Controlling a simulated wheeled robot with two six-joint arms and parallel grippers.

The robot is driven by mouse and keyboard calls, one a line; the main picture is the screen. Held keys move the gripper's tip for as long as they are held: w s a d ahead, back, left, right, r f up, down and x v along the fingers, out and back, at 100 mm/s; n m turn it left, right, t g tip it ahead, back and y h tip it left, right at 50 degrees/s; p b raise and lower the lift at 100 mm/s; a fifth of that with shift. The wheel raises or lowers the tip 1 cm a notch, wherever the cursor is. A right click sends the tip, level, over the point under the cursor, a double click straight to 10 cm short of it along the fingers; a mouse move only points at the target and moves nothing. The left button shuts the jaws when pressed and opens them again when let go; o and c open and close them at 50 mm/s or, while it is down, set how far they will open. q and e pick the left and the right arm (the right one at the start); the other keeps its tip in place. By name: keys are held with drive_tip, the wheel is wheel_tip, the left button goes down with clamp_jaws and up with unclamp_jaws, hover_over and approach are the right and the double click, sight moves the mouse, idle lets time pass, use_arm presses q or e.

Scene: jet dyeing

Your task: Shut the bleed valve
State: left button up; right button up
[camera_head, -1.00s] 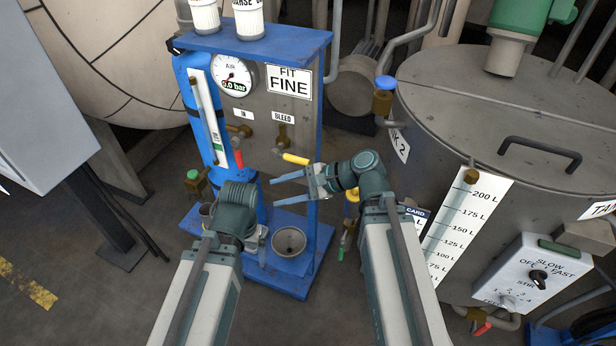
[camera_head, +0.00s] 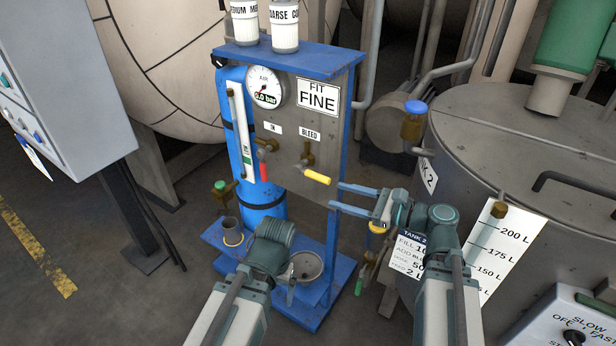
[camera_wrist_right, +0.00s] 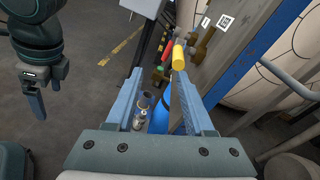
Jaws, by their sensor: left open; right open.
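The bleed valve has a brass body (camera_head: 307,158) under the BLEED label on the grey panel. Its yellow-tipped lever (camera_head: 317,177) points right and slightly down. My right gripper (camera_head: 336,197) is open and empty just right of and below the lever's end, its fingers pointing left. In the right wrist view the yellow lever (camera_wrist_right: 178,57) shows just beyond the tip of the right-hand finger, not clearly between the fingers. My left gripper (camera_head: 290,288) is low in front of the stand, mostly hidden by its own wrist; it also shows in the right wrist view (camera_wrist_right: 36,103), clear of the valve.
Left of the bleed valve is the IN valve with a red lever (camera_head: 263,170). The air gauge (camera_head: 265,87) reads 0.0 bar. A bowl (camera_head: 306,265) and cup (camera_head: 232,232) sit on the blue stand's base. A large tank (camera_head: 500,125) stands to the right.

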sight(307, 170)
drive_tip(key=w+a, duration=0.3)
drive_tip(key=w+a+m+t, duration=0.1)
drive_tip(key=w+a, duration=0.1)
drive_tip(key=w+a+m+b, duration=0.1)
drive_tip(key=w+a, duration=0.2)
drive_tip(key=shift+w+a+r+t, duration=0.3)
drive_tip(key=shift+w+r, duration=0.05)
drive_tip(key=shift+r, duration=0.05)
idle(0.5)
clamp_jaws()
idle(1.4)
